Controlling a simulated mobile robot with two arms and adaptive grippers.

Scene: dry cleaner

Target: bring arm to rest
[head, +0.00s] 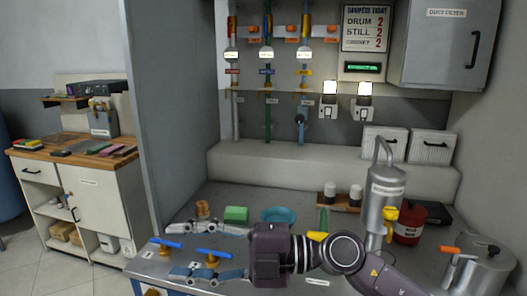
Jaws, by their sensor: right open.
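My right arm comes in from the lower right, and its dark purple wrist lies low across the front of the grey worktop (190,209). My right gripper (174,250) points left. Its two grey fingers are spread wide apart with nothing held between them. A blue-handled valve (211,254) shows between the fingers, and another blue handle (167,242) shows near the fingertips. I cannot tell whether the fingers touch them. My left gripper is not in view.
Behind my right gripper are a green block (236,214), a blue dish (278,214) and a brown stacked piece (202,209). A metal canister (385,195) and a red container (408,224) stand beside my right arm. A steel pot (484,268) stands at lower right.

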